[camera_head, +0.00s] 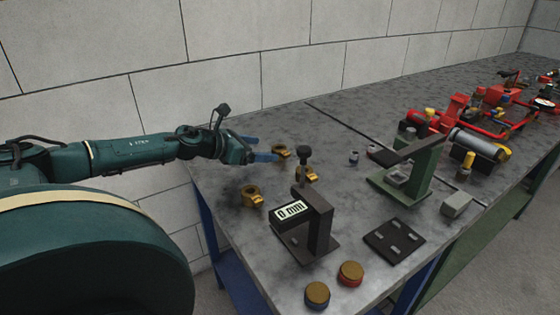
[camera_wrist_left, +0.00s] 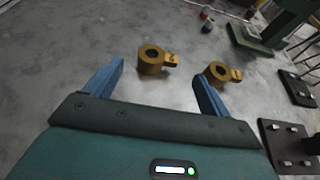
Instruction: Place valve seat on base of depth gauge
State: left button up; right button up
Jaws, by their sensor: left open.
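Three brass ring-shaped valve seats with side tabs lie on the grey table: one near my gripper (camera_head: 281,152), one behind the gauge (camera_head: 306,175), and one to the gauge's left (camera_head: 252,196). The depth gauge (camera_head: 318,228) is a dark frame with a black knob on top and a display reading 0 mm; its flat base (camera_head: 322,250) looks bare. My left gripper (camera_head: 262,148) is open and empty at the table's left end, beside the nearest seat. In the left wrist view, two brass seats (camera_wrist_left: 151,61) (camera_wrist_left: 218,73) show ahead of the blue fingers.
A green press stand (camera_head: 425,165) stands right of the gauge. A black plate with metal pegs (camera_head: 394,241) and two brass-topped caps (camera_head: 317,294) (camera_head: 350,273) lie at the front. Red pump parts (camera_head: 450,115) fill the far right. A wall runs behind the table.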

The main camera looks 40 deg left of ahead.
aim_at(278, 151)
pick_arm(q)
jog(key=shift+w+f+b, duration=0.25)
jog(key=shift+w+b, duration=0.35)
jog(key=shift+w+d+f, duration=0.25)
jog(key=shift+w, duration=0.4)
jog(key=shift+p+x, duration=0.5)
jog(key=shift+x, duration=0.9)
jog(key=shift+w+d+f, duration=0.15)
jog(key=shift+w+f, duration=0.15)
jog(key=shift+w, duration=0.05)
jog(key=c, duration=1.2)
jog(key=shift+r, duration=0.15)
jog(key=shift+c, duration=0.7)
